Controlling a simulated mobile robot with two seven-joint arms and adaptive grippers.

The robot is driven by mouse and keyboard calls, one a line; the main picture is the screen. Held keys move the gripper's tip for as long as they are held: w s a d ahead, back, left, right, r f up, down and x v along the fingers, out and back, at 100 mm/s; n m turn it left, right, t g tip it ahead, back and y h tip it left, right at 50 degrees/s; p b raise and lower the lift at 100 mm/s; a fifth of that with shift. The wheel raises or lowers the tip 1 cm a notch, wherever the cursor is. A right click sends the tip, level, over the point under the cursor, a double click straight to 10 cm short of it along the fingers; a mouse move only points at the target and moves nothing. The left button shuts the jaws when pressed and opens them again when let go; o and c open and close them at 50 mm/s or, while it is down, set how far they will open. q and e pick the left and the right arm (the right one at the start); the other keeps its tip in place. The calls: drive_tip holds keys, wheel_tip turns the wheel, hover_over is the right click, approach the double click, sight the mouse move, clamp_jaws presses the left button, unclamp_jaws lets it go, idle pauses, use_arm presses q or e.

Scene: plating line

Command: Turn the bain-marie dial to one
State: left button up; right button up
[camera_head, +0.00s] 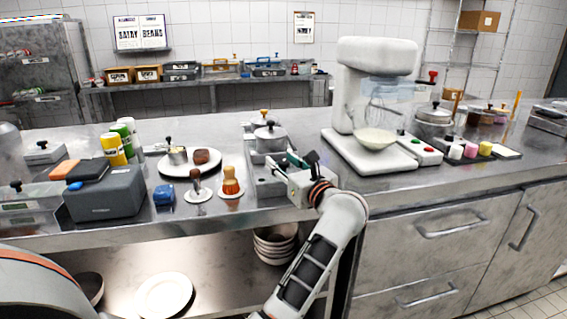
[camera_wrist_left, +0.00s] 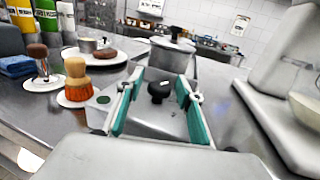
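The steel bain-marie (camera_head: 262,186) stands near the counter's front edge, with a lidded pot (camera_head: 269,138) at its back. My left gripper (camera_head: 284,160) is over its front part, fingers pointing in over the unit. In the left wrist view its two teal-padded fingers (camera_wrist_left: 159,80) are apart. A round black knob (camera_wrist_left: 158,89) shows between them, with visible space on both sides. I cannot tell whether they touch it, and no dial marks are readable. A small pale piece with a green spot (camera_wrist_left: 103,99) sits left of the fingers. My right gripper is not in view.
A white mixer (camera_head: 376,90) stands close on the right. Bowls (camera_head: 274,244) sit on the shelf below.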

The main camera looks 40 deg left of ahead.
use_arm(q)
drive_tip(key=c, duration=0.8)
drive_tip(key=shift+s+r+m+t+h, duration=0.1)
drive_tip(key=shift+m+t+h, duration=0.2)
drive_tip(key=shift+t, duration=0.1)
drive_tip(key=shift+c, duration=0.2)
drive_tip(key=shift+r+m+t+h+p, duration=0.1)
drive_tip(key=shift+m+t+h+p, duration=0.3)
drive_tip(key=shift+m+t+p, duration=0.35)
drive_tip(key=m+t+h+p, duration=0.1)
drive_tip(key=t+h, duration=0.1)
drive_tip(key=shift+m+t, duration=0.35)
drive_tip(key=shift+m+t+h+p, duration=0.45)
drive_tip(key=shift+m+t+h, duration=0.25)
drive_tip(key=shift+h, duration=0.4)
drive_tip(key=shift+m+t, duration=0.4)
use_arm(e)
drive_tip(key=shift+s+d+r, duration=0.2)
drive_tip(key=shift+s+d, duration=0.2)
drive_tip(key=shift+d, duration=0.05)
use_arm(q)
drive_tip(key=shift+f+h, duration=0.2)
drive_tip(key=shift+h, duration=0.2)
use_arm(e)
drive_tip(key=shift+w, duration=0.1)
use_arm(q)
drive_tip(key=o, duration=1.1)
